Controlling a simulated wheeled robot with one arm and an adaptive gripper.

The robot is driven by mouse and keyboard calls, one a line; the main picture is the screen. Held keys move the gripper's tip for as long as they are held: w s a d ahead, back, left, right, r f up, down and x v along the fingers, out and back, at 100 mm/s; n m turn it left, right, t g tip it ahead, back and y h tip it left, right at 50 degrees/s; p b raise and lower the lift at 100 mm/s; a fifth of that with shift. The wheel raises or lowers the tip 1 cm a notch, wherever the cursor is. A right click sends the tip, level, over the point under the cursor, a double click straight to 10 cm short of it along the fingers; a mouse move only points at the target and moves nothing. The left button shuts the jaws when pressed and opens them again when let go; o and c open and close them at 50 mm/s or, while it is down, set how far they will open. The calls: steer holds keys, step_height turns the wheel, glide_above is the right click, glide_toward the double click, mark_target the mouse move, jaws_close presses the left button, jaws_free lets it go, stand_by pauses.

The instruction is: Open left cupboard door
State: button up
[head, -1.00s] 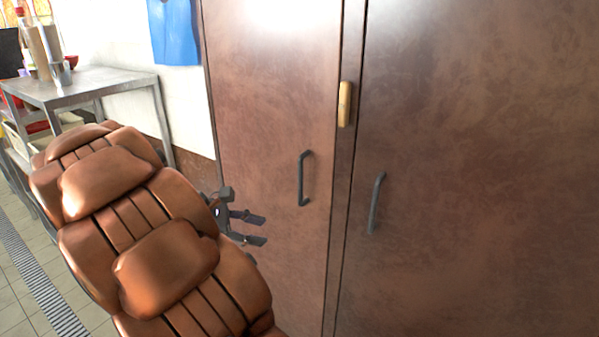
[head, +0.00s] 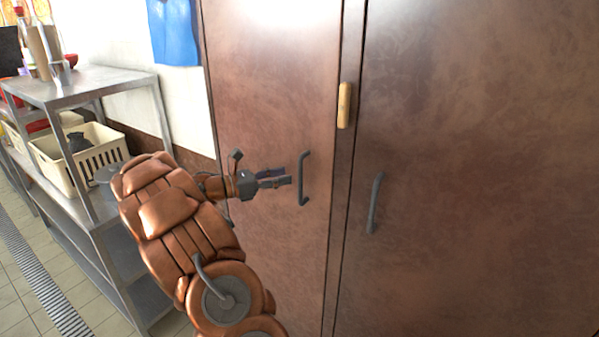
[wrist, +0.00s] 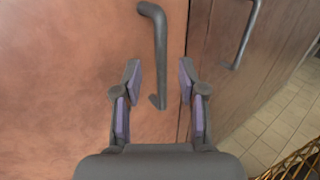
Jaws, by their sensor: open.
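The brown cupboard has a left door (head: 265,105) and a right door (head: 480,150), both closed. The left door's dark vertical bar handle (head: 304,180) is near its right edge. My gripper (head: 288,176) is open just left of this handle in the head view, its fingers pointing toward it. In the wrist view the left handle (wrist: 158,55) lies ahead, between the lines of the two open fingers (wrist: 160,80). The fingers look empty, and I cannot tell how far the handle is in depth. The right door's handle (head: 375,202) also shows in the wrist view (wrist: 245,35).
A yellowish block (head: 344,105) is fixed near the seam between the doors. A metal shelf table (head: 90,85) with a cream basket (head: 105,148) stands left of my arm. A blue cloth (head: 173,32) hangs on the wall. Tiled floor shows at lower left.

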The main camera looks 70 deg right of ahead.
steer(key=shift+p+x, duration=0.65)
steer(key=shift+x, duration=2.4)
steer(key=shift+c, duration=0.3)
jaws_close()
